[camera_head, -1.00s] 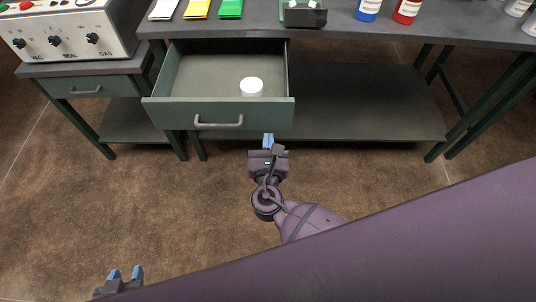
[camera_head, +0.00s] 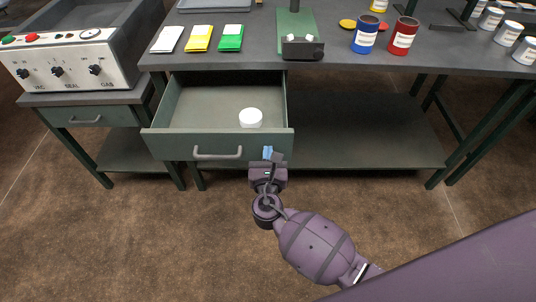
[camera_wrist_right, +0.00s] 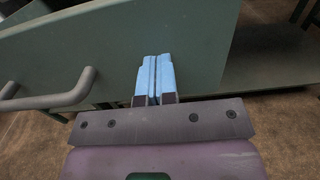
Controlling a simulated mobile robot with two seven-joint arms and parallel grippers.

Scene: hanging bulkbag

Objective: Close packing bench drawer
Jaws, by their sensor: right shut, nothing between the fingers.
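The packing bench drawer (camera_head: 180,146) is green and stands pulled out from the bench, with a grey bar handle (camera_head: 217,153) on its front. A white round jar or lid (camera_head: 250,118) sits inside it. My right gripper (camera_head: 267,153) is shut and empty, its blue fingertips at the right part of the drawer front, right of the handle. In the right wrist view the shut blue fingers (camera_wrist_right: 155,78) point at the green drawer front (camera_wrist_right: 200,45), with the handle (camera_wrist_right: 50,97) to the left. I cannot tell whether they touch it. My left gripper is out of view.
The bench top (camera_head: 335,60) holds coloured packets (camera_head: 200,38), a black device (camera_head: 303,48), and blue (camera_head: 366,35) and red (camera_head: 404,37) jars. A side table with a sealer machine (camera_head: 62,62) stands left. The floor before the drawer is open.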

